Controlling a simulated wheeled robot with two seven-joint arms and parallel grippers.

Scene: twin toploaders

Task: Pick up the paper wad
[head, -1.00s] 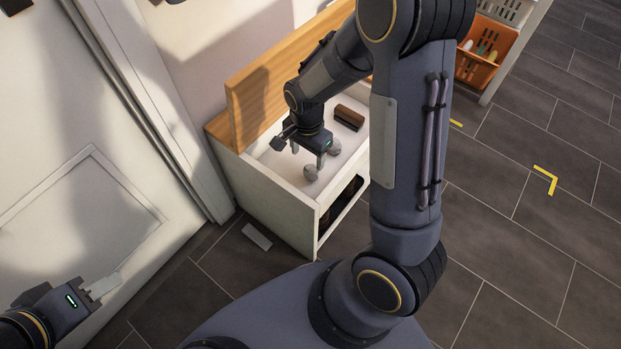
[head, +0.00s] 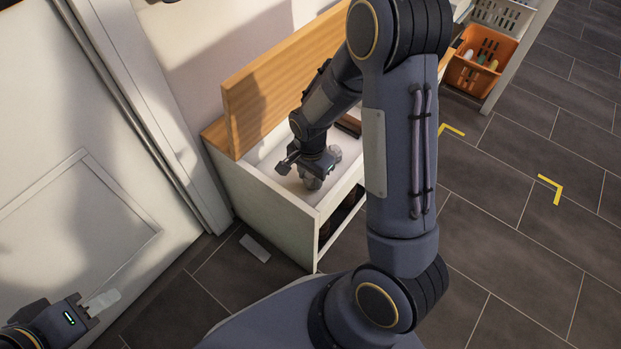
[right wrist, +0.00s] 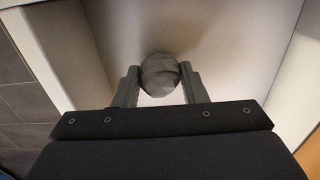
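The paper wad (right wrist: 160,73) is a grey, faceted lump. In the right wrist view it sits between the two fingers of my right gripper (right wrist: 159,84), which appear to press on it from both sides. In the head view my right gripper (head: 315,172) points down inside the white unit, with the wad (head: 312,184) at its fingertips, partly covered. The wad looks to be on or just above the white floor. A second grey lump (head: 334,152) shows just behind the gripper. My left gripper (head: 92,306) is far away at lower left, its finger gap not clear.
The white unit (head: 262,210) has raised walls and a wooden back panel (head: 290,72). A dark brown block (head: 349,125) lies inside, partly behind my arm. A flat grey piece (head: 255,248) is on the floor.

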